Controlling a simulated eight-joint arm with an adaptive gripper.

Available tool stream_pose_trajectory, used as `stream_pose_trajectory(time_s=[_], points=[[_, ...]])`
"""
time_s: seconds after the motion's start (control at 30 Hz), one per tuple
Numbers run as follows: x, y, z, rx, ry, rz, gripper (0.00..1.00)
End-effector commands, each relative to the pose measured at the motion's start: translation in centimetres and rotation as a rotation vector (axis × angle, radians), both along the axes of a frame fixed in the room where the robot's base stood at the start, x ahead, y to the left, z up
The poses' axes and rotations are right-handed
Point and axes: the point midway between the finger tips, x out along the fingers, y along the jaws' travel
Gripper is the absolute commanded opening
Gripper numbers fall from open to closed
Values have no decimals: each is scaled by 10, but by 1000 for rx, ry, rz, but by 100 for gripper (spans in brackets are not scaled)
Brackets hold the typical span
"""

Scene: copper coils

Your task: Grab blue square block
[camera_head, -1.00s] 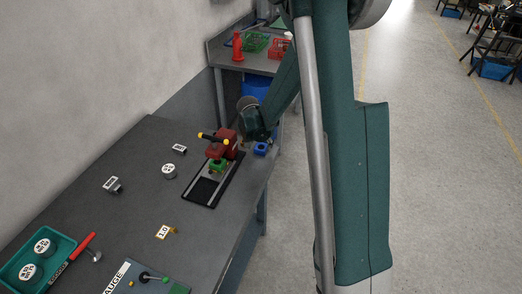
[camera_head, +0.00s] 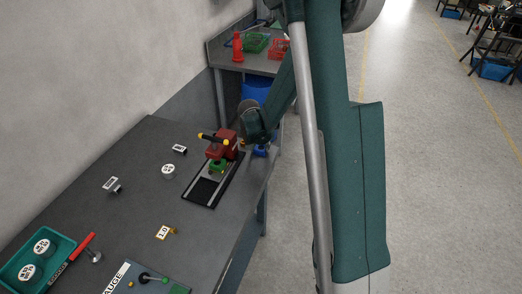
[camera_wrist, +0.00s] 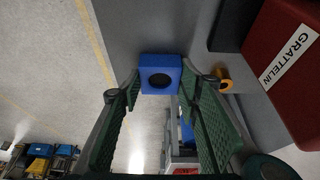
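The blue square block (camera_wrist: 148,70) has a dark round hole in its face. In the wrist view it sits at upper centre, near the table's edge, between the tips of my gripper's two green fingers or just beyond them. My gripper (camera_wrist: 160,90) is open, with a finger on each side of the block. I cannot tell whether either finger touches it. In the head view the block (camera_head: 261,152) is at the table's right edge, partly hidden by my gripper (camera_head: 256,140).
A red vise-like device (camera_head: 221,147) with a green block (camera_head: 217,167) stands on a black plate just left of my gripper; its red body (camera_wrist: 287,75) fills the right of the wrist view. A small orange part (camera_wrist: 224,79) is beside the right finger. Open floor lies past the table edge.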

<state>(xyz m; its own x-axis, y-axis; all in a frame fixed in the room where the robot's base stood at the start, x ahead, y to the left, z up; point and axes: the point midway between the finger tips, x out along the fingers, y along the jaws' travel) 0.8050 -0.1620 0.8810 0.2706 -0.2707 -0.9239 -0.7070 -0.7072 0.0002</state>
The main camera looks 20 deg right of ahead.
Motion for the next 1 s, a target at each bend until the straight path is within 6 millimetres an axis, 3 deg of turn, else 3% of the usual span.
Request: stream_pose_trajectory(time_s=[0.1, 0.57, 1.0], points=[[0, 0, 0, 0, 0, 0, 18], [0, 0, 6, 0, 0, 0, 18], [0, 0, 53, 0, 0, 0, 18]])
